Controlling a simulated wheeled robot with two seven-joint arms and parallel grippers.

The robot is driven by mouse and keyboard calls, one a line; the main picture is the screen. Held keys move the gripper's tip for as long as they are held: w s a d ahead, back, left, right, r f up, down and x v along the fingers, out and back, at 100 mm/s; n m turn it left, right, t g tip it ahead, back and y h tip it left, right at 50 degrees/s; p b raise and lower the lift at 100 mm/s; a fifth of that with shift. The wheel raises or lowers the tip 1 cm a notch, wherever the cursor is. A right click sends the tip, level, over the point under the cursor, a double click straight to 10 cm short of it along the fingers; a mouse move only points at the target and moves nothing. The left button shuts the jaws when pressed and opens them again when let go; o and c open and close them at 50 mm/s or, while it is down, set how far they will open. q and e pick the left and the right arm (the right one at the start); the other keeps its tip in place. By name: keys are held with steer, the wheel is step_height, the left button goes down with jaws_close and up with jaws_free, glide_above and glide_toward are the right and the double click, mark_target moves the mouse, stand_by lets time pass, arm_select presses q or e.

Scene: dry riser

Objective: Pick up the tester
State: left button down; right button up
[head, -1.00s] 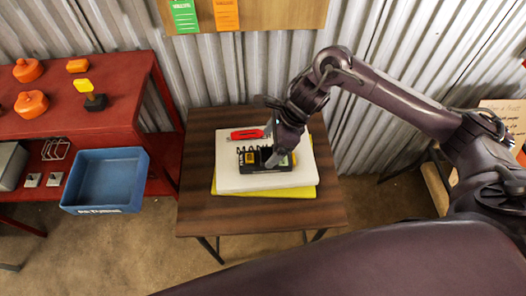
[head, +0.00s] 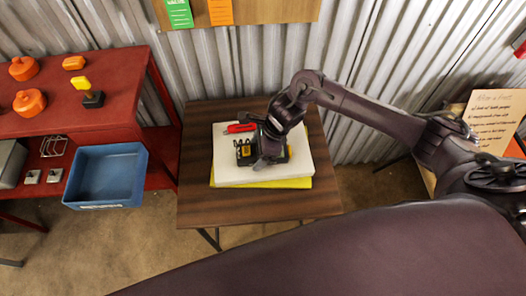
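The tester (head: 243,151), a black box with a yellow patch and a row of small prongs, lies on a white slab on the small brown table (head: 200,200). My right gripper (head: 263,163) reaches down over the tester from the right and covers its middle. Its fingers are at the tester or just above it; I cannot tell if they touch or grip it. A red-handled tool (head: 240,128) lies behind the tester on the slab. My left gripper is not in view.
The white slab (head: 232,174) rests on a yellow sheet (head: 295,183). A red bench (head: 110,118) with orange knobs and a blue bin (head: 105,180) stands at the left. A corrugated wall (head: 350,50) stands close behind. A paper notice (head: 495,118) is at the right.

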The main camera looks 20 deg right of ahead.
steer(key=c, duration=0.9)
steer(key=shift+r, duration=0.1)
